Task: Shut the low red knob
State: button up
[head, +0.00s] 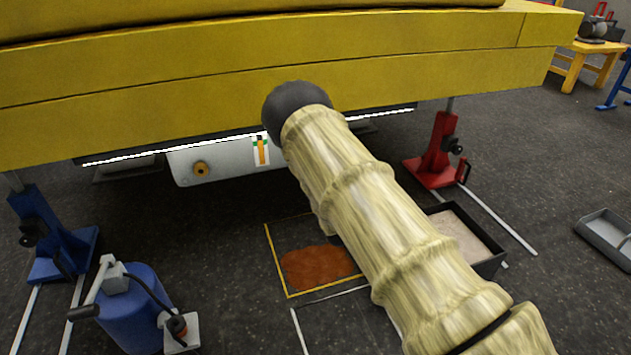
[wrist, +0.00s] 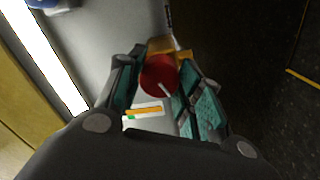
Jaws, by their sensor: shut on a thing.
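The red knob (wrist: 158,76) shows in the wrist view, round, with a pale line on its face, on the grey panel under the yellow boom. My gripper (wrist: 156,88) has its two teal-padded fingers on either side of the knob and is shut on it. In the head view my arm, in a pale ribbed sleeve, reaches to the boom and hides the knob and the gripper. The grey panel (head: 220,162) shows left of the arm, with a round brass fitting (head: 200,169) and a green and orange label (head: 261,151).
The yellow boom (head: 190,95) spans overhead close to my arm. A blue stand (head: 50,238) and a red stand (head: 436,152) stand at either side. A blue cylinder (head: 140,308) is at front left. A dark tray (head: 492,262) sits right of my arm.

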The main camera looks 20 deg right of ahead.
jog(key=n+p, duration=0.1)
jog(key=n, duration=0.2)
jog(key=shift+n, duration=0.3)
jog(key=shift+s+d, duration=0.1)
dwell(0.4)
jog(key=o, duration=1)
jog(key=shift+o, duration=0.2)
jog(key=s, duration=1.2)
jog(key=shift+f, duration=0.2)
jog(key=shift+d, duration=0.1)
